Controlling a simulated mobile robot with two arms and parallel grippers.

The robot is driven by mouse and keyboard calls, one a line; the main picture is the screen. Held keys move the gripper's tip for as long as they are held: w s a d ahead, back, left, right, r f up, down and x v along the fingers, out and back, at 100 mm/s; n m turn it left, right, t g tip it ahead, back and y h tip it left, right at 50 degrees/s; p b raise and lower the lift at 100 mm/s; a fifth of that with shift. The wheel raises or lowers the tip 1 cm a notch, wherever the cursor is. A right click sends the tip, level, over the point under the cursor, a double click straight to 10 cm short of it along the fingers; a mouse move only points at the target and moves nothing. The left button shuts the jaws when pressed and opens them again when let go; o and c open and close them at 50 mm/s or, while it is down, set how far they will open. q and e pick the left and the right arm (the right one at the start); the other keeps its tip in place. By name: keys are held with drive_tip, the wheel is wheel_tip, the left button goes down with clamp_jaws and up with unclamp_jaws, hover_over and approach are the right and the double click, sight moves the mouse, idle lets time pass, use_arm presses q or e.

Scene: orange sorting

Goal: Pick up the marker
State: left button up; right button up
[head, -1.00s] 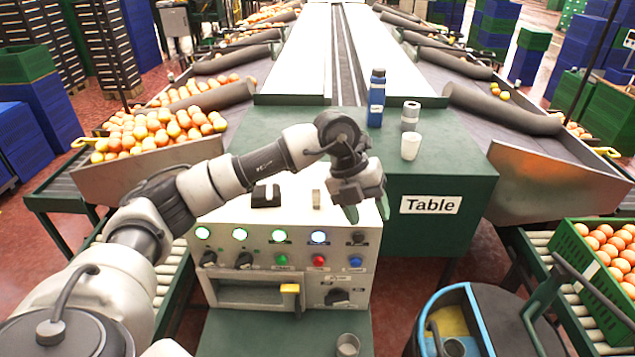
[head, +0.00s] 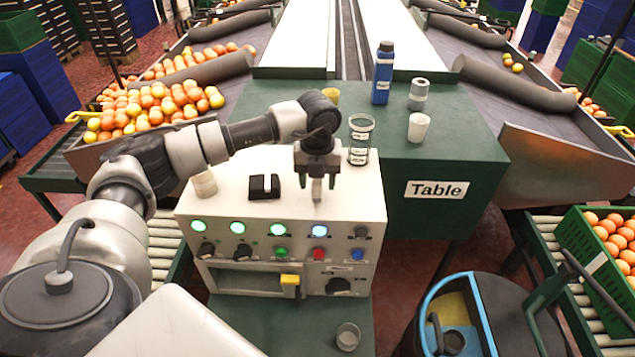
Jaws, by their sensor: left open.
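A small pale upright object (head: 317,191), which may be the marker, stands on the top of the white control box (head: 225,207). It is too small to tell for sure. My left gripper (head: 317,184) points down right over it, with the fingers open and seemingly on either side of it. I cannot tell whether the fingers touch it. The gripper body hides its upper part. My right gripper is not in view.
A black block (head: 264,187) and a white cylinder (head: 204,183) stand on the box.

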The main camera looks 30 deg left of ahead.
use_arm(q)
drive_tip(key=shift+s+f, duration=0.15)
drive_tip(key=shift+f, duration=0.95)
drive_tip(key=shift+c, duration=1)
drive_tip(key=c, duration=0.7)
clamp_jaws()
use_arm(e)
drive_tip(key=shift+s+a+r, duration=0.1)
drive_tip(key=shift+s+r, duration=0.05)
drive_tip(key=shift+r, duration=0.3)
use_arm(q)
drive_tip(key=shift+r, duration=0.1)
